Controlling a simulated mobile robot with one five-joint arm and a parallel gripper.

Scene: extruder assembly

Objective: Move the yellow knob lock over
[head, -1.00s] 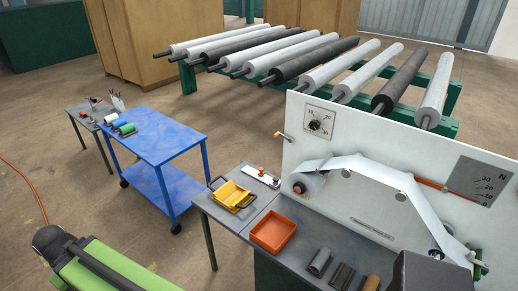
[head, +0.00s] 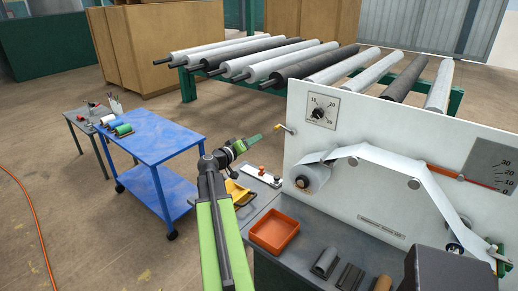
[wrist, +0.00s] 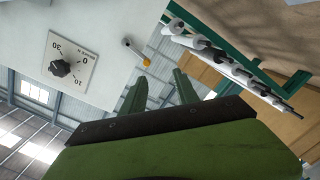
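The yellow knob lock (head: 279,127) is a short lever with a yellow knob, at the left edge of the white machine panel (head: 400,140). In the wrist view the yellow knob (wrist: 146,63) sits on a pale rod by the panel edge, beyond my fingertips. My gripper (head: 257,138) is raised just left of the knob in the head view and does not appear to touch it. In the wrist view its two green fingers (wrist: 158,82) stand apart with nothing between them.
A dial (head: 317,114) is on the panel, right of the knob. Below are an orange tray (head: 272,245) and a partly hidden yellow tray (head: 236,190). A blue cart (head: 155,137) stands left; several rollers on a green rack (head: 455,102) lie behind the panel.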

